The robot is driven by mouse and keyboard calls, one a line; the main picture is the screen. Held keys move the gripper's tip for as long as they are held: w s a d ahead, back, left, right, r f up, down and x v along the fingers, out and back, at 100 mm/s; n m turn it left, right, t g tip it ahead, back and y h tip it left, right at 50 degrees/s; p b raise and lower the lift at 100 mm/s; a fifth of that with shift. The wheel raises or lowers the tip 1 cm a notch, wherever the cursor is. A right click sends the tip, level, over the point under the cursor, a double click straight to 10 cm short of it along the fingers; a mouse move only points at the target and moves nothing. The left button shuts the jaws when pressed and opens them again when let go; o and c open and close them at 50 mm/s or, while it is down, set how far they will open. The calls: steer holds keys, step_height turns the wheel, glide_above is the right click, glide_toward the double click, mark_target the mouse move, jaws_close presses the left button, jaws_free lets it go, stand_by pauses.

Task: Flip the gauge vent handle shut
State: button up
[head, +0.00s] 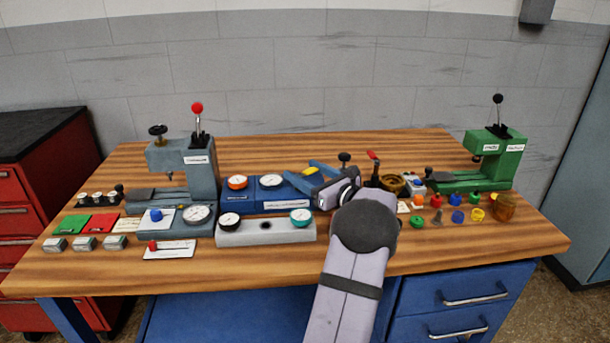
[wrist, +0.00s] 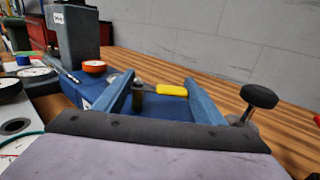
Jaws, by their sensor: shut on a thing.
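The gauge vent handle is a yellow lever (wrist: 172,90) on a small dark valve stem (wrist: 137,88) at the blue gauge block (wrist: 75,85). In the wrist view it lies sideways between my two blue fingers. My gripper (wrist: 160,100) is shut on the vent handle, with the left finger by the stem and the right finger by the yellow end.
A black knob on a post (wrist: 258,97) stands just right of my fingers. A grey gauge base (head: 265,234) lies in front of the blue block. A grey press (head: 185,165) stands left, a green press (head: 490,160) right.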

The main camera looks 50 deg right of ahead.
steer(key=shift+h, duration=0.3)
steer(key=o, duration=1.5)
steer(key=shift+s, duration=0.15)
steer(key=shift+s+a+b, duration=0.15)
steer(key=shift+s+a, duration=0.1)
steer(key=shift+s, duration=0.9)
steer(key=shift+s+a+b, duration=0.1)
steer(key=shift+s+a, duration=0.1)
steer(key=shift+s, duration=1)
steer(key=shift+s+a+b, duration=0.15)
steer(key=shift+s+a, duration=0.1)
steer(key=shift+s, duration=0.9)
